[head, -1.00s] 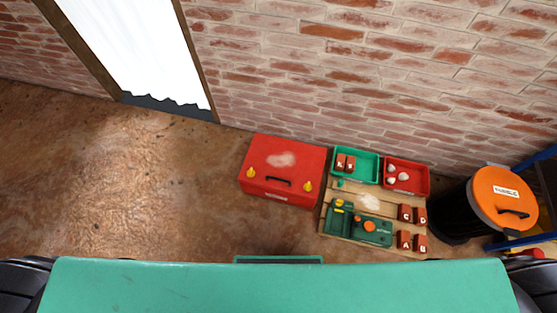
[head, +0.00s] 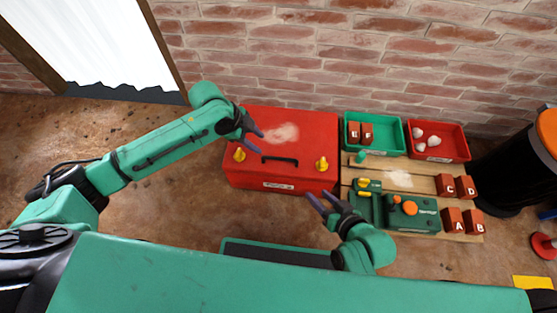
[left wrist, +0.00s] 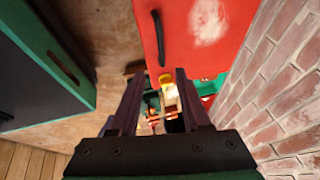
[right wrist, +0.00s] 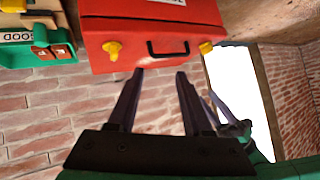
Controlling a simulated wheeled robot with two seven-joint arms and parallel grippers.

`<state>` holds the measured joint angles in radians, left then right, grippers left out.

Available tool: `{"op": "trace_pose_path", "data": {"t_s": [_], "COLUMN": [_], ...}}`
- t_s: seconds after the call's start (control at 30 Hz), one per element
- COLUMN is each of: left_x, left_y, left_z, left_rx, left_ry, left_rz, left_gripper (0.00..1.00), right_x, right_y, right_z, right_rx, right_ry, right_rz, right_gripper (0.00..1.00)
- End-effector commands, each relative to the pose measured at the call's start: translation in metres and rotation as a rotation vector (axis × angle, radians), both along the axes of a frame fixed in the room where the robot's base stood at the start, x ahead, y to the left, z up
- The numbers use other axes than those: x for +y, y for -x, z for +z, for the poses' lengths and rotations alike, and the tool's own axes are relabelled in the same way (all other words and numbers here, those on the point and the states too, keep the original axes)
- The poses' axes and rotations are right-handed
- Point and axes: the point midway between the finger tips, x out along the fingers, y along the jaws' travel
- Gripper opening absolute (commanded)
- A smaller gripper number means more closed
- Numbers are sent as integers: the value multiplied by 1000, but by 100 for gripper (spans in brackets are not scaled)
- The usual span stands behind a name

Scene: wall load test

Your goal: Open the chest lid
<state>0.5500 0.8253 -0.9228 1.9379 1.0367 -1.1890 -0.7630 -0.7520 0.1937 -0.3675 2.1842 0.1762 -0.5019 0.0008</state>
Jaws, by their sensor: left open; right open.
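The red chest (head: 310,130) stands on the floor by the brick wall with its lid shut. Its front has a black handle (head: 279,160) between a left yellow latch (head: 239,154) and a right yellow latch (head: 322,163). My left gripper (head: 260,142) is open and empty above the chest's left part, near the left latch and handle; in the left wrist view the chest (left wrist: 190,50) lies beyond its fingers. My right gripper (head: 319,196) is open and empty just in front of the right latch. The right wrist view shows the chest front (right wrist: 140,45) beyond its fingertips, apparently apart.
Right of the chest are a green tray (head: 349,131) with blocks, a red tray (head: 460,142) with pale lumps, and a wooden board (head: 400,177) with a green device and lettered blocks. A dark bin with an orange lid (head: 548,135) stands far right. Floor left is clear.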

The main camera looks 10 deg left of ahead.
Motion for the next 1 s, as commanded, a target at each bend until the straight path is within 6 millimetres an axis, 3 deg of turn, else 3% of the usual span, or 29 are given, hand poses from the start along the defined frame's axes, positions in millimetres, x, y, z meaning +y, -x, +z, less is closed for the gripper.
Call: {"op": "trace_pose_path", "data": {"t_s": [0.13,0.2,0.5,0.63,0.9,0.97,1.0], "left_x": [-9,-17,-46,-52,-53,-53,-53], "left_y": [-4,-8,-22,-26,-26,-26,-26], "left_z": [-23,-44,-112,-123,-124,-124,-124], "left_rx": [2,3,0,-2,-2,-2,-2], "left_ry": [3,4,3,3,2,2,2], "left_rz": [3,4,7,7,7,7,7], "left_gripper": [47,47,47,47,47,28,13], "right_x": [13,16,19,19,19,19,19], "right_y": [3,3,3,3,3,2,3], "right_z": [-10,-20,-60,-66,-65,-65,-65], "right_rx": [-85,-120,-182,-194,-198,-197,-197], "right_ry": [-76,-105,-152,-161,-163,-163,-163], "right_rz": [-20,-33,-69,-78,-80,-79,-79], "right_gripper": [50,50,50,50,50,50,50]}}
